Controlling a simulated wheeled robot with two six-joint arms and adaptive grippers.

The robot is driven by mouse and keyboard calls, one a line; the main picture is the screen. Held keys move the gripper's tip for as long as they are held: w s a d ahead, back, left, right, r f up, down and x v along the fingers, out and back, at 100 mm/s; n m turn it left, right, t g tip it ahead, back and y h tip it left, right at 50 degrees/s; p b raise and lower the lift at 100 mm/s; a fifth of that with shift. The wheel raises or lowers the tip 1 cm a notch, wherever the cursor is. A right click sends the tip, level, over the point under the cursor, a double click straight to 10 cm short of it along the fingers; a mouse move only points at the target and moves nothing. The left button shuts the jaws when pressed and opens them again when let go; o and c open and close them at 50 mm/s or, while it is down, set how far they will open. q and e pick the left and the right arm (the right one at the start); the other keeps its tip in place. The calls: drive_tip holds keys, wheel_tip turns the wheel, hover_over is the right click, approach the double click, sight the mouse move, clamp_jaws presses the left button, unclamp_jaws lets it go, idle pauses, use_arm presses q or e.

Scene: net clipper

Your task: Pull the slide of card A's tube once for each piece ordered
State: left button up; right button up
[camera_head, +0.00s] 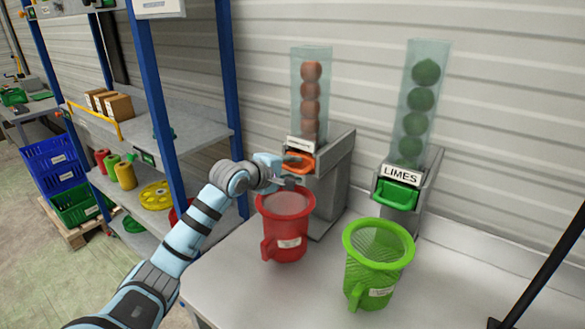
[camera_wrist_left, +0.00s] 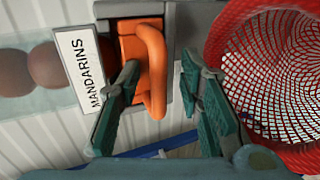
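The mandarin tube (camera_head: 311,92) is clear and holds a column of orange fruit. Its orange slide handle (camera_head: 299,163) is at its base, and the wrist view shows the handle (camera_wrist_left: 152,70) beside a MANDARINS label (camera_wrist_left: 81,70). My left gripper (camera_head: 291,172) is at this handle, its fingers open on either side of it; the left finger is close to the handle, with a gap to the right finger. The lime tube (camera_head: 423,100) holds several green fruits above a green slide (camera_head: 398,194). My right gripper is not in view. I cannot tell which tube is card A's.
A red mesh basket (camera_head: 287,235) stands below the mandarin slide, close beside my left gripper. A green basket (camera_head: 375,262) stands in front of the lime tube. A blue-post shelf (camera_head: 160,90) is at left.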

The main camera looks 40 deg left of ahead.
use_arm(q)
drive_tip(key=shift+s+r, duration=0.1)
drive_tip(key=shift+s, duration=0.1)
drive_tip(key=shift+c, duration=0.5)
clamp_jaws()
drive_tip(key=shift+s+a, duration=0.1)
